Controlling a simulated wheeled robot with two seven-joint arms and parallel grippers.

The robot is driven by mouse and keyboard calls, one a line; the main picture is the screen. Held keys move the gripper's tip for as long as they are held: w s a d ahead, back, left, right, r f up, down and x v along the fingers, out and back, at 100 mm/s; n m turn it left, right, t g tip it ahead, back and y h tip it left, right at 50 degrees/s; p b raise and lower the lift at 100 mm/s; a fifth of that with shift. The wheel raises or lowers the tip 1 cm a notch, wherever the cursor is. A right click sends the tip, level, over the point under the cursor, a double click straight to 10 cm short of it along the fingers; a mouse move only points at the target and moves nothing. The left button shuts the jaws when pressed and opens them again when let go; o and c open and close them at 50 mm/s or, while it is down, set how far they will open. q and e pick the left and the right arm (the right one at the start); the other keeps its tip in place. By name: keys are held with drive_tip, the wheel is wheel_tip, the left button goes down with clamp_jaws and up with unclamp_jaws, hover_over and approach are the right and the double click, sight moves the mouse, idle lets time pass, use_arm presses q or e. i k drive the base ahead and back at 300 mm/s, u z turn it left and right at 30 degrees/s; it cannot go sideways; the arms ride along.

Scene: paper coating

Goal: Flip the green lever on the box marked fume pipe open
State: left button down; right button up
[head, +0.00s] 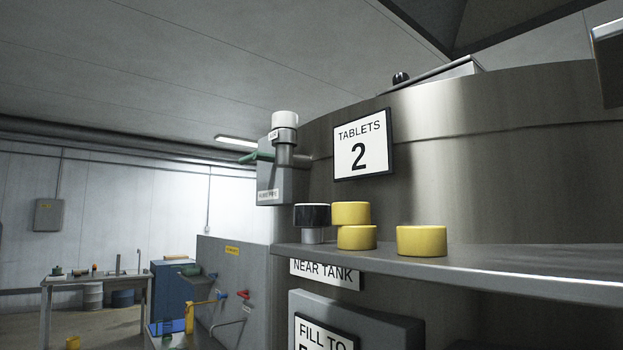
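The green lever (257,157) sticks out to the left from a grey wall box (270,181), left of the big tank. The lever looks nearly level, dipping slightly at its left end. A small label (268,195) on the box's lower front is too small to read surely. A white-capped cylinder (285,127) with a small tag stands in front of the box's right side and hides part of it and the lever's root. Neither of my grippers shows in the head view.
A steel shelf (480,262) juts from the tank (500,170), holding yellow discs (422,241) and a black-topped cylinder (312,220). A "TABLETS 2" sign (361,146) hangs above. A "NEAR TANK" sign (325,273) is below. Open floor and a bench (95,282) lie left.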

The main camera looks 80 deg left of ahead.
sight(256, 156)
drive_tip(key=k, duration=0.6)
drive_tip(key=u, duration=1.55)
